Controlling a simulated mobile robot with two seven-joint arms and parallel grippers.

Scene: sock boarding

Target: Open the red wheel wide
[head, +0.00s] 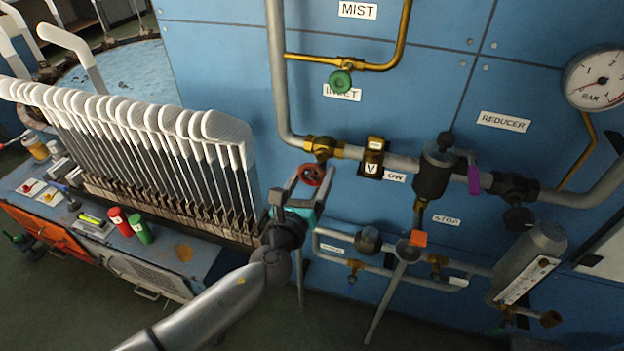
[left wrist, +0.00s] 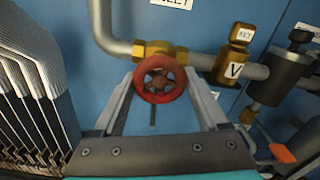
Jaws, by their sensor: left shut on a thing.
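The red wheel (head: 311,174) sits on a brass valve (head: 322,148) in the grey pipe below the INLET label. In the left wrist view the wheel (left wrist: 160,79) faces the camera, with spokes and a round hub. My left gripper (head: 312,177) reaches up to it from below. Its two grey fingers (left wrist: 160,84) stand one on each side of the wheel, shut on its rim. My right gripper is in neither view.
A rack of white sock forms (head: 150,115) stands close to the left of my left arm. To the right are a brass fitting marked V (head: 375,150), a dark reducer (head: 434,172) and a pressure gauge (head: 597,78).

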